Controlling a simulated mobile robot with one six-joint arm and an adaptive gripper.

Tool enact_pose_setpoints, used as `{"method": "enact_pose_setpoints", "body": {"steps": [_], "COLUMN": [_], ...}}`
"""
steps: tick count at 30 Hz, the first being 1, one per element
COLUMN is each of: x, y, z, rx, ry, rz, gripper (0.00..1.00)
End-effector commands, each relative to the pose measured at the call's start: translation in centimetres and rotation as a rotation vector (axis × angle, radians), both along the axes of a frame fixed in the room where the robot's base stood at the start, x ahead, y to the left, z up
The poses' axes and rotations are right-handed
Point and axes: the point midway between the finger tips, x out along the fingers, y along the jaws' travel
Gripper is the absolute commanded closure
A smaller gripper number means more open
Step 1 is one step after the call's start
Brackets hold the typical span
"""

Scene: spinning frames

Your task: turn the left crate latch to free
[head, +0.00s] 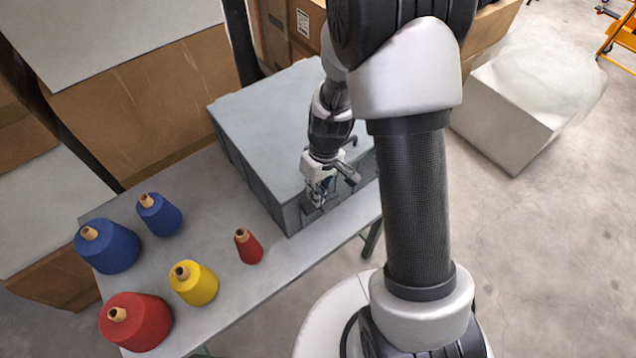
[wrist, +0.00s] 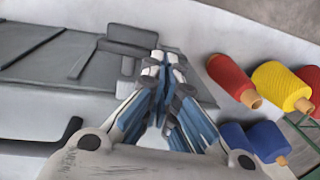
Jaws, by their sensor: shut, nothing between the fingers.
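The grey crate (head: 262,120) stands closed on the table. A grey block-like latch (wrist: 128,38) shows on the crate's front in the wrist view, near the end towards the spools; I take it for the left latch. My gripper (head: 318,200) is at that front, near the left corner. In the wrist view my gripper (wrist: 160,62) has its fingertips together, with nothing between them, just beside the latch's end. I cannot tell whether they touch it. In the head view the gripper partly hides the latch.
Several yarn spools stand on the table (head: 215,235) left of the crate; the small red spool (head: 249,247) is nearest. Cardboard boxes (head: 150,105) are behind. A dark bent bar (wrist: 72,132) shows low in the wrist view. A narrow table strip is clear before the crate.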

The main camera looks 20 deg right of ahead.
Motion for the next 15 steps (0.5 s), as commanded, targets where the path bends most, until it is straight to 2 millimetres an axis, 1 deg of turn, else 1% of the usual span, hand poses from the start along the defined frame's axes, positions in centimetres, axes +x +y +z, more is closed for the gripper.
{"method": "enact_pose_setpoints", "body": {"steps": [1, 5, 15], "x": [-0.03, -0.06, -0.06], "y": [0.09, 0.20, 0.20], "z": [-0.68, -1.32, -1.40], "rx": [0.000, 0.000, 0.000], "ry": [0.000, 0.000, -0.001], "rz": [0.000, -0.001, -0.001], "gripper": [1.00, 1.00, 1.00]}}
